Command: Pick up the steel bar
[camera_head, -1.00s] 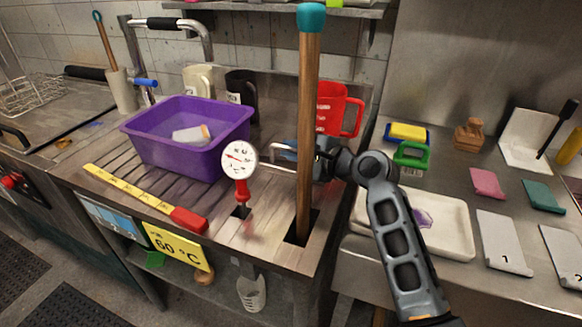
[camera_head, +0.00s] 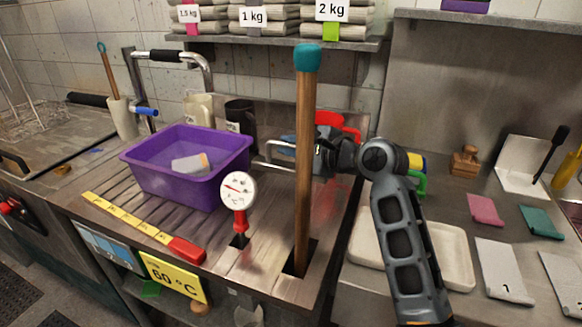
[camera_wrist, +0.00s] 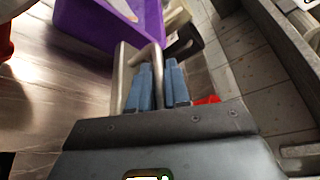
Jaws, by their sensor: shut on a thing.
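The steel bar (camera_head: 277,151) is a thin, bent silvery rod, seen left of the wooden pole above the bench. In the wrist view the bar (camera_wrist: 124,75) forms a bend at the fingertips. My gripper (camera_wrist: 160,75) has blue fingers closed on one leg of it. In the head view my gripper (camera_head: 291,140) comes in from the right, behind the pole, which hides part of the fingers. The bar appears held above the bench top, though its lower clearance is hard to judge.
A wooden pole (camera_head: 304,150) with a teal top stands upright close before my gripper. A purple basin (camera_head: 185,185) is to the left, and a dial thermometer (camera_head: 238,190) stands in front. A red jug (camera_head: 338,122) is behind my gripper. A white tray (camera_head: 455,255) lies right.

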